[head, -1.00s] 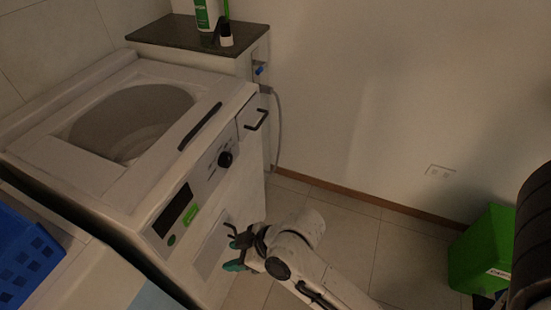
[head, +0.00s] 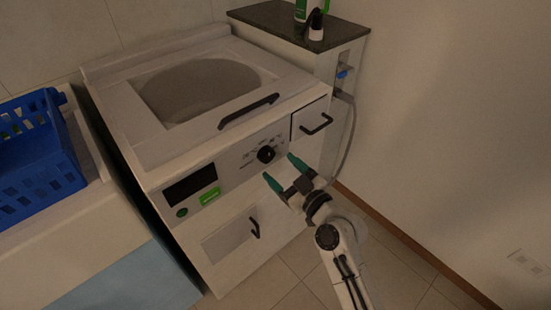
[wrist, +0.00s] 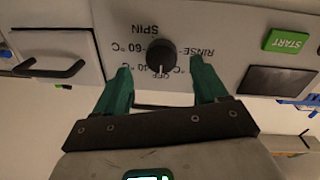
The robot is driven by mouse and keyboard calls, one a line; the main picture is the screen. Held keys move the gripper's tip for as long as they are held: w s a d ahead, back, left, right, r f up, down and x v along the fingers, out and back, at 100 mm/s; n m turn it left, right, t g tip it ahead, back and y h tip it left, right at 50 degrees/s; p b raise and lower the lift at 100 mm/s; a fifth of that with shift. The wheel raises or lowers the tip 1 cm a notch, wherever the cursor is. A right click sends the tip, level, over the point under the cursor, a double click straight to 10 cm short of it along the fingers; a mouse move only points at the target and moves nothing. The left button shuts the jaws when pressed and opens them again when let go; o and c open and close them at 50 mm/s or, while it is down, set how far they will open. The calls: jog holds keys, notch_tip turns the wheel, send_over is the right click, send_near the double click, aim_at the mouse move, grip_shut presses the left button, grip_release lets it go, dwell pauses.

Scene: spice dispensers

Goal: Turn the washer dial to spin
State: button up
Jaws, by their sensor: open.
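The washer (head: 142,140) has a round black dial (head: 266,154) on its white front panel. In the wrist view, where the lettering appears upside down, the dial (wrist: 161,55) is ringed by labels including SPIN (wrist: 138,30), RINSE, OFF and temperatures. A pale mark on the dial points down in that picture, toward OFF. My gripper (head: 280,167) is open with teal fingers, just in front of and slightly below the dial in the head view. In the wrist view my gripper (wrist: 160,68) has one finger on each side of the dial, with gaps and no visible contact.
A drawer with a black handle (head: 316,124) is right of the dial. A dark display (head: 190,187) and green START button (head: 209,195) are left; another handle (head: 254,227) is below. A blue basket (head: 40,150) stands left, a dark-topped cabinet (head: 275,20) behind right.

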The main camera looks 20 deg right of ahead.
aim_at(269, 158)
jog(key=shift+x, duration=2.1)
jog(key=shift+a, duration=0.1)
jog(key=c, duration=1.1)
jog(key=shift+o, duration=0.2)
jog(key=shift+p, duration=0.3)
